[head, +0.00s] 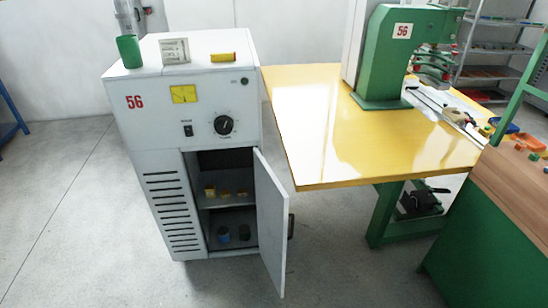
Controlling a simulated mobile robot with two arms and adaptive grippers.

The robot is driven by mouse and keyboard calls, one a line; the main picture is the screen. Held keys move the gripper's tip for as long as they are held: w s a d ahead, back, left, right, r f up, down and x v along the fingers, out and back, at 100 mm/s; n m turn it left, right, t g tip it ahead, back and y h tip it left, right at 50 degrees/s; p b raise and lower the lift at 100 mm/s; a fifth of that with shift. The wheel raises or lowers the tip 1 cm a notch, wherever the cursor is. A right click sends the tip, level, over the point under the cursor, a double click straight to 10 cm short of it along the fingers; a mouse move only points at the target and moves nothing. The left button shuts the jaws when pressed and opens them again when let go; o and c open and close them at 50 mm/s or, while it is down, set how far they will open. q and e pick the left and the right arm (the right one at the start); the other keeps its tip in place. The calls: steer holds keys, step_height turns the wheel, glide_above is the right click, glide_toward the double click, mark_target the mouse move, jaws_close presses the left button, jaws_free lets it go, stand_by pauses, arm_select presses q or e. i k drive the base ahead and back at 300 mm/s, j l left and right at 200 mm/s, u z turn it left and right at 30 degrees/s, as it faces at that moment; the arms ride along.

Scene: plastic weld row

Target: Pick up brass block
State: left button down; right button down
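Neither of my grippers shows in the head view. Several small yellowish pieces stand on the inner shelf of the white cabinet; the leftmost, a small upright yellow block (210,191), looks most like brass. Beside it are a flatter yellowish piece (226,194) and another small one (242,192). They are too small to tell for sure which is the brass block. The shelf (225,203) is shaded, and the open cabinet door (270,225) stands at its right.
The white cabinet (160,130) carries a green cylinder (129,51), a pale box (174,51) and a yellow-and-red piece (222,58). Two dark cylinders, one blue (223,235), stand below the shelf. A yellow table (350,150) with a green press (385,60) is right. Floor in front is clear.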

mark_target(225, 194)
steer(key=l+u, duration=0.15)
steer(key=u, duration=0.2)
steer(key=l+u, duration=0.15)
steer(key=u, duration=0.2)
steer(key=l+u, duration=0.2)
steer(key=l, duration=0.5)
steer(key=l+u, duration=0.2)
steer(key=l, duration=0.45)
steer(key=k+l+u, duration=0.15)
steer(key=l, duration=0.55)
steer(key=i+j+z, duration=0.15)
steer(key=j, duration=0.25)
steer(key=i+j+z, duration=0.15)
steer(key=j, duration=0.3)
steer(key=j+z, duration=0.2)
steer(key=j, duration=0.2)
